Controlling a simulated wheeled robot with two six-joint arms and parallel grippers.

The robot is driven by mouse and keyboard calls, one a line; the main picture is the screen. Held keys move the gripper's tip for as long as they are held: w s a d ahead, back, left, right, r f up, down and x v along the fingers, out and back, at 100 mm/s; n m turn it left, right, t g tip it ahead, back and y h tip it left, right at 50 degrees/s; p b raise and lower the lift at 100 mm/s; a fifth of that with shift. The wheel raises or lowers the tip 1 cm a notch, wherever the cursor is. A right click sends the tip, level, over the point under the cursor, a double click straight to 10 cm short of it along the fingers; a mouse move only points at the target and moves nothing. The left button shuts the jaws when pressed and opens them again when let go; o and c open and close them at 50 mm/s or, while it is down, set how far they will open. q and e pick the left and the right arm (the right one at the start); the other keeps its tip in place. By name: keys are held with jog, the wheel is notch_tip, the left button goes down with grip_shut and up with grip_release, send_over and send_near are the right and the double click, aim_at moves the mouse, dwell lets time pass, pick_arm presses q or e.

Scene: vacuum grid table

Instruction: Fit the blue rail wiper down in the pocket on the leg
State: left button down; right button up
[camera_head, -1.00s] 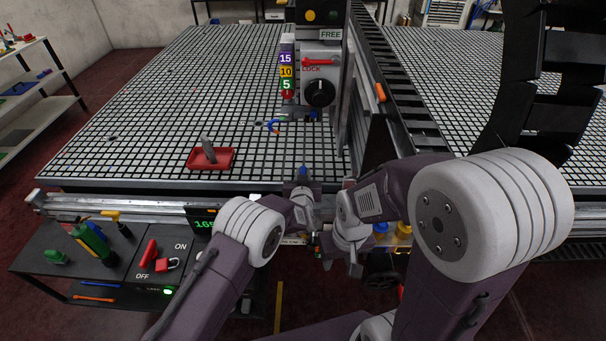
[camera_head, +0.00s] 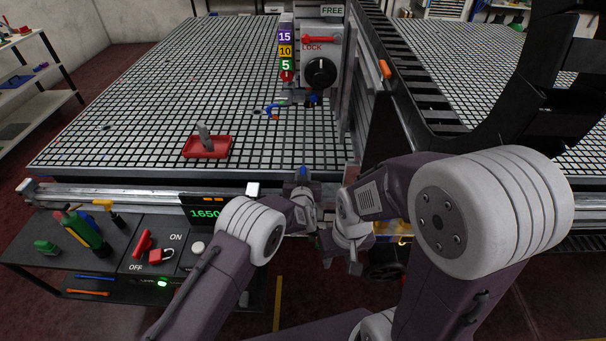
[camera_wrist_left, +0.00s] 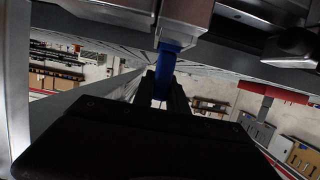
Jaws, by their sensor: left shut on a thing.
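The blue rail wiper (camera_wrist_left: 168,62) shows in the left wrist view as a narrow blue piece held upright between the dark fingers of my left gripper (camera_wrist_left: 165,92). Its upper end meets or passes close behind a grey metal block (camera_wrist_left: 185,18); I cannot tell whether they touch. In the head view a small blue tip of the wiper (camera_head: 303,171) shows above my left gripper (camera_head: 302,182), at the table's front edge. The gantry leg (camera_head: 350,174) is just to its right, partly behind my right arm. The pocket is not clearly visible. My right gripper (camera_head: 354,262) hangs lower; its fingers are unclear.
The gridded table (camera_head: 130,140) carries a red tray (camera_head: 206,148) with a grey piece. A front rail (camera_head: 110,190) runs along its edge. A side bench (camera_head: 110,262) at the lower left holds tools and a lit display (camera_head: 205,213). The gantry with its dial (camera_head: 320,73) rises behind my grippers.

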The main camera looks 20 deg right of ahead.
pick_arm(q)
jog(key=shift+f+b, duration=0.95)
jog(key=shift+f, duration=0.4)
jog(key=c, duration=1.3)
grip_release()
jog(key=shift+o, duration=0.2)
